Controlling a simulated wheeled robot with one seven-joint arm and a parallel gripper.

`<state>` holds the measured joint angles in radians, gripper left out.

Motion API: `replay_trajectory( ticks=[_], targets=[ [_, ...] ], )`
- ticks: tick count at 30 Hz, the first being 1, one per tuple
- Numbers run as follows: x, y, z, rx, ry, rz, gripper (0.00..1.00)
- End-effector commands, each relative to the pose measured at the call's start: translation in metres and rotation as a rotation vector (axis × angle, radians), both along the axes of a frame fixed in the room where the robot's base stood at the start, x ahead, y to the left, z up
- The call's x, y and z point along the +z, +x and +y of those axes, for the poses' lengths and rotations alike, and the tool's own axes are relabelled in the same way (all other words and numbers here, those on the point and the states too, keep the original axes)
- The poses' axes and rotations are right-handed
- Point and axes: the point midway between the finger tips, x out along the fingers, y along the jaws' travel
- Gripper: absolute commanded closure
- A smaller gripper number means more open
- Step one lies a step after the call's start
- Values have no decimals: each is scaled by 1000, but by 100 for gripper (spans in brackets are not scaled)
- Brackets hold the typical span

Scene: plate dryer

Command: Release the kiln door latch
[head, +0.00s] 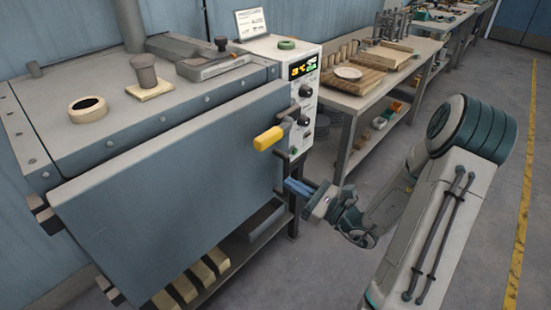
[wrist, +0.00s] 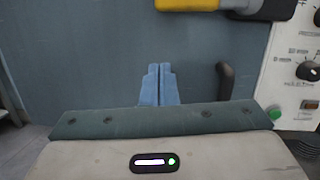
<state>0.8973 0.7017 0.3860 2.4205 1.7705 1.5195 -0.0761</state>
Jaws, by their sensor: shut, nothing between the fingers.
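The kiln door (head: 170,190) is a large blue-grey panel that looks closed. It fills most of the wrist view (wrist: 80,50). A yellow handle (head: 268,138) on a dark mount sticks out near the door's upper right. Its lower part shows at the top of the wrist view (wrist: 188,4). A dark upright lever (wrist: 226,80), perhaps part of the latch, stands right of my fingers in the wrist view. My gripper (head: 289,183) is below the handle at the door's right edge, its blue fingers (wrist: 159,68) together and empty. I cannot tell whether they touch the door.
A control panel (head: 303,100) with knobs and a lit display stands right of the door. A wooden workbench (head: 375,95) with trays and a plate stands behind it. Blocks (head: 205,272) lie on the shelf below the kiln. The floor at right is clear.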

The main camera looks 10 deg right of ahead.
Motion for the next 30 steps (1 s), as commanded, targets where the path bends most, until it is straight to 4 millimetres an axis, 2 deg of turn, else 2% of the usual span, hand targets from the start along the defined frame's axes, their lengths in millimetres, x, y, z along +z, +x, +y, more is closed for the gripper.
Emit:
replay_trajectory(
  ticks=[1, 3, 6, 17, 23, 30],
  targets=[
    [-8, 4, -10, -44, 36, 8, 100],
    [-12, 8, -20, -89, 67, 13, 100],
    [-14, 10, -27, -119, 90, 16, 100],
    [-14, 12, -27, -122, 91, 17, 100],
    [-7, 28, -14, -119, 89, 16, 100],
    [5, 68, 16, -117, 91, 16, 100]
  ],
)
